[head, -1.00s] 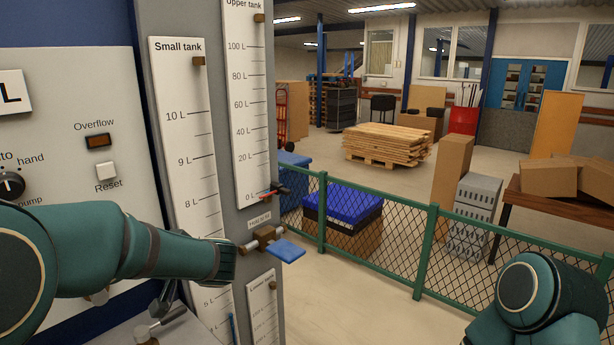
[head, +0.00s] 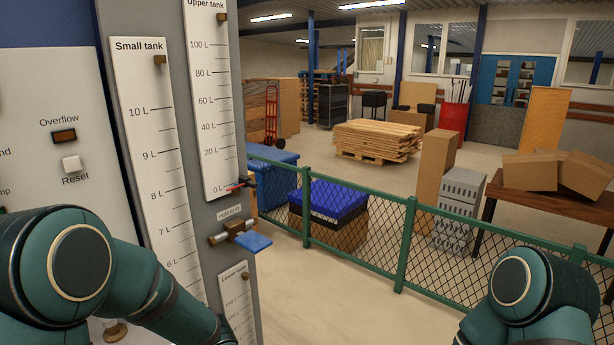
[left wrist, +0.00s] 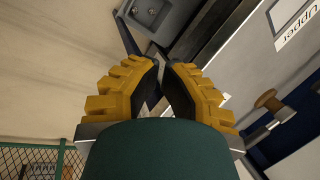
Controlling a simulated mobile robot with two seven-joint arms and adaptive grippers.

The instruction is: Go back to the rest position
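My left arm (head: 80,265) fills the lower left of the head view, bent in front of the test bench. Its gripper is out of the head view's picture. In the left wrist view my left gripper (left wrist: 163,72) has yellow ridged fingers that come close together at the tips. Nothing is visibly held, but the gap at the tips is too unclear to judge. My right arm (head: 530,295) shows at the lower right, and its gripper is out of view.
The bench panel carries the Small tank scale (head: 155,150), the Upper tank scale (head: 213,110) and a blue-handled valve (head: 252,242). A green mesh fence (head: 400,250) runs behind a clear floor strip. Boxes lie on a table (head: 530,211) beyond.

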